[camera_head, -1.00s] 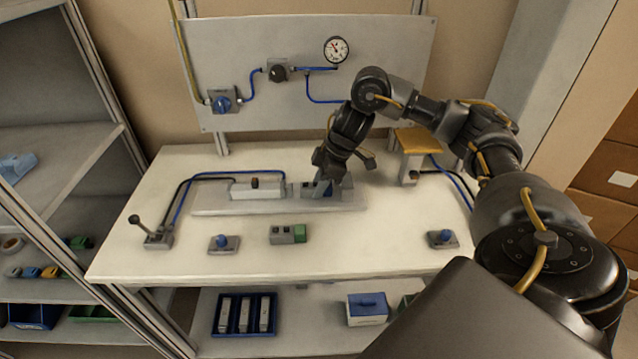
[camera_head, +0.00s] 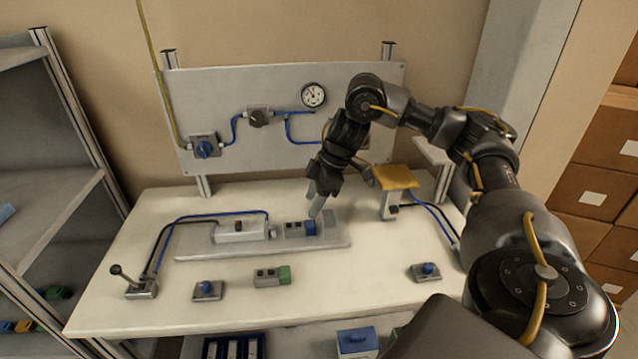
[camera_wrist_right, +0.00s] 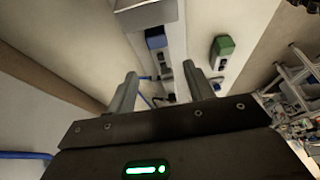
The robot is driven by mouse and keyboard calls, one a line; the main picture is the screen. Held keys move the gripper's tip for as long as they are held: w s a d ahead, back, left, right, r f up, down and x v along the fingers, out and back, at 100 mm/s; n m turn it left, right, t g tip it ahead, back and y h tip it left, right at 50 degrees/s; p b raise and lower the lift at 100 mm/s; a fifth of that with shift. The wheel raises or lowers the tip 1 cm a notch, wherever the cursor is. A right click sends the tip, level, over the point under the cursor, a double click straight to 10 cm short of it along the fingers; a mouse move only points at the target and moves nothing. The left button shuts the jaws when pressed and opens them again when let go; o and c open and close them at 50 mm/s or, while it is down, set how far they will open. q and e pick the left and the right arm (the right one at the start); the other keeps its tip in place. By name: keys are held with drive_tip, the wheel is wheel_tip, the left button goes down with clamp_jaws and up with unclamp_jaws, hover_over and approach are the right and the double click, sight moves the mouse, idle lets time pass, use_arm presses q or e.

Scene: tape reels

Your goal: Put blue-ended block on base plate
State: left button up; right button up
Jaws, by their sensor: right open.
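The blue-ended block (camera_head: 294,229), grey with a blue right end, lies on the grey base plate (camera_head: 335,241), right of the pale cylinder unit (camera_head: 240,231). My right gripper (camera_head: 317,205) is open and empty just above the block's blue end. In the right wrist view the open fingers (camera_wrist_right: 162,80) are on either side of the picture's middle, with the block's blue end (camera_wrist_right: 156,42) ahead between them. My left gripper is in neither view.
A green-ended block (camera_head: 272,276) lies on the table (camera_head: 180,318) in front of the plate. Blue-knobbed switches (camera_head: 208,289) (camera_head: 427,271) and a lever box (camera_head: 141,287) stand near the front. A yellow-topped stand (camera_head: 396,178) is right of the gripper. A gauge panel (camera_head: 365,90) rises behind.

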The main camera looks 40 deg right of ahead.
drive_tip(key=shift+p+v, duration=0.5)
drive_tip(key=shift+v, duration=1.4)
drive_tip(key=shift+a+f, duration=0.1)
